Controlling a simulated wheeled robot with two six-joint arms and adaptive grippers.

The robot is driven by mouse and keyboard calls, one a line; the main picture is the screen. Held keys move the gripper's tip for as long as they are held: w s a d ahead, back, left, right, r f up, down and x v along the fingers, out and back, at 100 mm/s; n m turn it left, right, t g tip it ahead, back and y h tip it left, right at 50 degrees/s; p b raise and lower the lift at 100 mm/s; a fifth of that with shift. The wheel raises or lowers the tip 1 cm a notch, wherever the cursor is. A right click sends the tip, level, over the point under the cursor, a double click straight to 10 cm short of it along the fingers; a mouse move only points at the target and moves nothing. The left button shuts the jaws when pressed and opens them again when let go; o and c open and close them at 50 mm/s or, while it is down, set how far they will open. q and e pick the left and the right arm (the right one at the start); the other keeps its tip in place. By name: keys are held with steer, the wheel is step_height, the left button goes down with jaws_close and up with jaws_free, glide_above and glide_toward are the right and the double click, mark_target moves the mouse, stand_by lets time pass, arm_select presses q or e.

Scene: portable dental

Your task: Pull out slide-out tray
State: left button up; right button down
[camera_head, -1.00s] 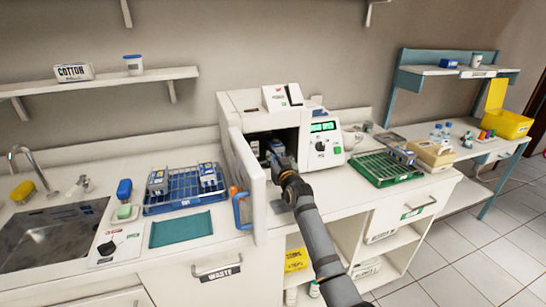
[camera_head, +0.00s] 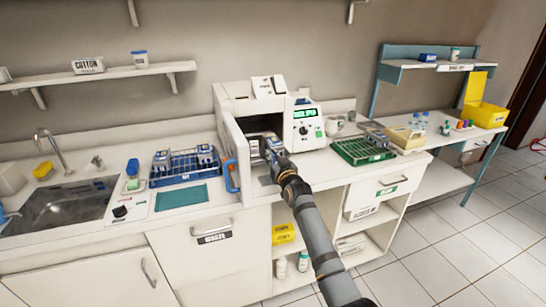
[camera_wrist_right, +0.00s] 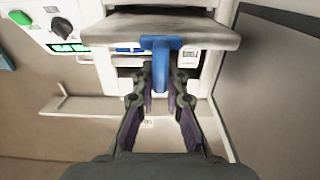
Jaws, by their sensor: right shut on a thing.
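The white sterilizer (camera_head: 232,103) stands on the counter with its door (camera_head: 231,168) swung open to the left. The door has a blue handle (camera_head: 231,177). The slide-out tray (camera_wrist_right: 190,33) shows as a grey plate in the right wrist view, with a blue tab (camera_wrist_right: 161,58) on its front. My right gripper (camera_wrist_right: 161,82) is shut on this blue tab. In the head view my right gripper (camera_head: 277,163) is at the chamber's mouth. A blue and grey pack (camera_head: 270,145) shows just behind it; the gripper hides most of the tray. My left gripper is not in view.
A blue rack (camera_head: 178,181) with packs and a teal mat (camera_head: 181,197) lie left of the door. A green rack (camera_head: 362,152) sits right of the sterilizer. The sink (camera_head: 65,205) is at far left. Open shelves are below my right arm.

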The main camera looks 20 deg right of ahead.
steer(key=c, duration=1.7)
jaws_free()
steer(key=o, duration=0.3)
steer(key=shift+o, duration=0.2)
steer(key=s, duration=1.2)
steer(key=shift+d, duration=0.2)
